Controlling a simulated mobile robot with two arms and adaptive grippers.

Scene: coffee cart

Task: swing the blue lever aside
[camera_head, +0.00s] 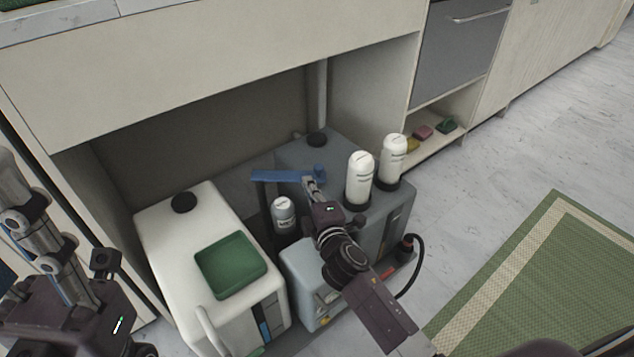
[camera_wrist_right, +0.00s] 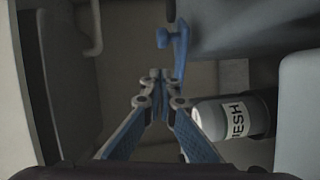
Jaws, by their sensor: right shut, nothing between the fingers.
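The blue lever (camera_head: 283,176) is a flat bar over the grey machine in the head view, with a rounded knob at its right end. My right gripper (camera_head: 310,186) is shut and empty, its tips close beside that knob end. In the right wrist view the lever (camera_wrist_right: 179,50) is upright in the picture, and the shut fingertips (camera_wrist_right: 160,76) are just left of its lower end. I cannot tell whether they touch it. My left gripper (camera_head: 105,268) is at the lower left of the head view, far from the lever; its finger state is unclear.
A labelled bottle (camera_head: 284,215) stands close to the lever; it also shows in the wrist view (camera_wrist_right: 236,117). Two white bottles (camera_head: 360,178) stand on the grey machine (camera_head: 392,222). A white box (camera_head: 180,235) with a green tray (camera_head: 204,268) is at left. The cabinet's top panel hangs above.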

